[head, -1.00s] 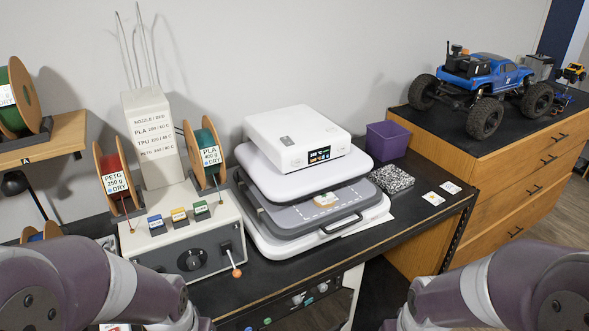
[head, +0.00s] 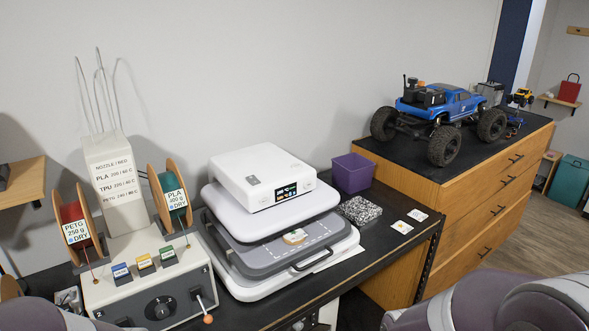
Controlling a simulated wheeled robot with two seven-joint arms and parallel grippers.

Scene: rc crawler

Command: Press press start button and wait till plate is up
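A white and grey heat press (head: 276,228) stands on the black bench. Its white top unit (head: 248,175) has a small lit display (head: 286,191) and a grey square (head: 253,181) on its top; I cannot tell which of its marks is the start button. The upper plate (head: 222,208) is raised, with a gap above the grey lower platen (head: 262,257). Parts of both my arms show at the bottom corners, but neither gripper is in view.
A beige control box (head: 155,287) with coloured buttons, a knob and a lever stands left of the press, with spools (head: 173,199) behind. A blue crawler (head: 440,110) stands on the wooden cabinet.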

